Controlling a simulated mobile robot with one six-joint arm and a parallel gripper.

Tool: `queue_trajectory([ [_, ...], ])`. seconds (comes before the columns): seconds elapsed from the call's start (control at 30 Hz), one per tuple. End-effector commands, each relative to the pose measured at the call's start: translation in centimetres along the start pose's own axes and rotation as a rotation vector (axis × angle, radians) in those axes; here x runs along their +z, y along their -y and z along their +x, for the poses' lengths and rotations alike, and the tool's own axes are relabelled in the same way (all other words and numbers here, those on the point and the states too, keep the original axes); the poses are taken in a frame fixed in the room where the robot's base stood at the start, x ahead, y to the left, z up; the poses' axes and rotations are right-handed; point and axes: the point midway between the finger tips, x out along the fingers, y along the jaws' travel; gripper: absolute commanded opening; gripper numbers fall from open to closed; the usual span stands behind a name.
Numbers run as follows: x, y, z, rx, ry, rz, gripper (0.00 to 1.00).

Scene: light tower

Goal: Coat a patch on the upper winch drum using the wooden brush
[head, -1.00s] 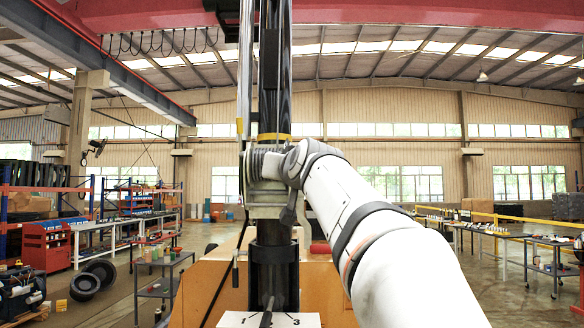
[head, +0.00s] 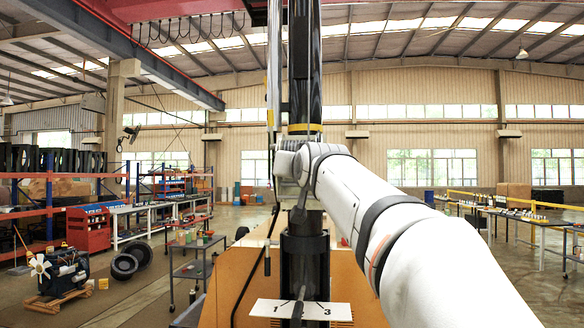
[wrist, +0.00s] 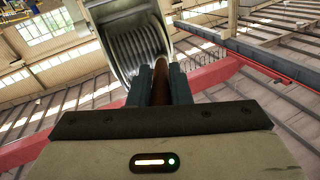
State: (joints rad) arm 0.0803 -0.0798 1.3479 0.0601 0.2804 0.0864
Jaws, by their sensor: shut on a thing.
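In the wrist view, my gripper (wrist: 160,88) is shut on the brown wooden brush (wrist: 160,80), which points away from the camera between the two dark fingers. The brush's far end is at the lower right edge of a grey metal winch drum (wrist: 136,48) with grooves around it. I cannot tell whether the bristles touch the drum; they are hidden or too small to see. In the head view, my white arm reaches from the lower right to the mast. My gripper and the brush do not show there.
A dark upright mast (head: 303,80) stands at the centre, with an orange housing (head: 235,285) and a numbered white plate (head: 270,308) at its foot. A grey cart (head: 190,268) and an engine on a pallet (head: 62,272) are at left. A table (head: 545,228) is at right.

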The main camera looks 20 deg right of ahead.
Motion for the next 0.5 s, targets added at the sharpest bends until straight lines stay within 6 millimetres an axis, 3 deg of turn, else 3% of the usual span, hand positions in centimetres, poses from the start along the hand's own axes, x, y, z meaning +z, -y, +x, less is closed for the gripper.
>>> queue_trajectory([
  [0.5,0.3,1.6,-4.7,-0.002,-0.002,0.000,0.00],
])
